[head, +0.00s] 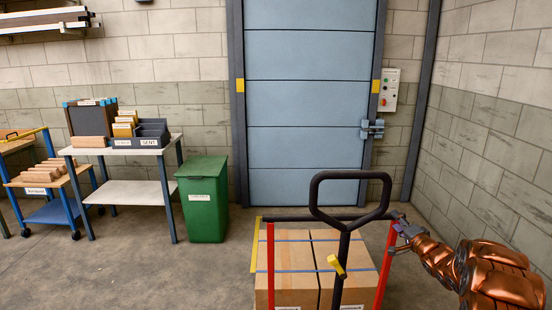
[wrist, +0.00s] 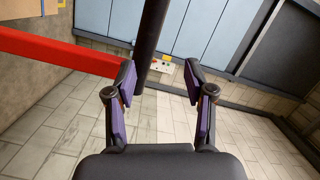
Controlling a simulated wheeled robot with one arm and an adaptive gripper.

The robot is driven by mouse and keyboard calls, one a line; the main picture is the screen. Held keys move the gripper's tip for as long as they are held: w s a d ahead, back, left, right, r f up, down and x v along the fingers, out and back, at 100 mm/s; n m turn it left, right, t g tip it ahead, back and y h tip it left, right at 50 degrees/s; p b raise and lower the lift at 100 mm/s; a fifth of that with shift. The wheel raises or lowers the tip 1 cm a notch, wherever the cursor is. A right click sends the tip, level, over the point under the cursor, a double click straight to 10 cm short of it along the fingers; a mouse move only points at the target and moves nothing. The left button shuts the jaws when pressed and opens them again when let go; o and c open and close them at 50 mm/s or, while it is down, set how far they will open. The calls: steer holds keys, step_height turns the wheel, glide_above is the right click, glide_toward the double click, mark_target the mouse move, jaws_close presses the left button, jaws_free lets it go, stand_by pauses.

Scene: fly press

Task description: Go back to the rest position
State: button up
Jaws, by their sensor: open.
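My gripper (head: 402,229) is at the right end of the cart's black top bar (head: 300,217), close to the red post (head: 385,264). In the wrist view my gripper (wrist: 160,82) has its two purple-padded fingers spread apart. The black bar (wrist: 152,35) reaches down from the top of that view to about the fingertips, nearer the left finger. The red post (wrist: 60,50) crosses at the left. Nothing is gripped. I cannot tell whether a finger touches the bar. My copper-coloured arm comes in from the right.
The cart carries cardboard boxes (head: 293,262) and has a black loop handle (head: 350,176) in front of me. A blue door (head: 308,100) with a control box (head: 389,90) is behind. A green bin (head: 203,203), a white table (head: 130,190) and a blue trolley (head: 52,211) stand left.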

steer(key=s+a+r+n+g+h, duration=0.2)
steer(key=s+a+r+g+h, duration=0.15)
steer(key=s, duration=0.55)
steer(key=s+a+r+n+g+h, duration=0.1)
steer(key=s+a+r+g+h, duration=0.2)
steer(key=s+g, duration=0.35)
steer(key=s+a+n+g+y, duration=0.1)
steer(key=s+a+n+g, duration=0.2)
steer(key=s, duration=1.3)
steer(key=s+a+f+n+g+y, duration=0.1)
steer(key=s+a+n+g, duration=0.2)
steer(key=s+a, duration=0.6)
steer(key=s+a+n+g+y, duration=0.1)
steer(key=s+a+n+g, duration=0.2)
steer(key=s, duration=2)
steer(key=a, duration=0.4)
steer(key=shift+s+f, duration=0.25)
steer(key=shift+f, duration=0.05)
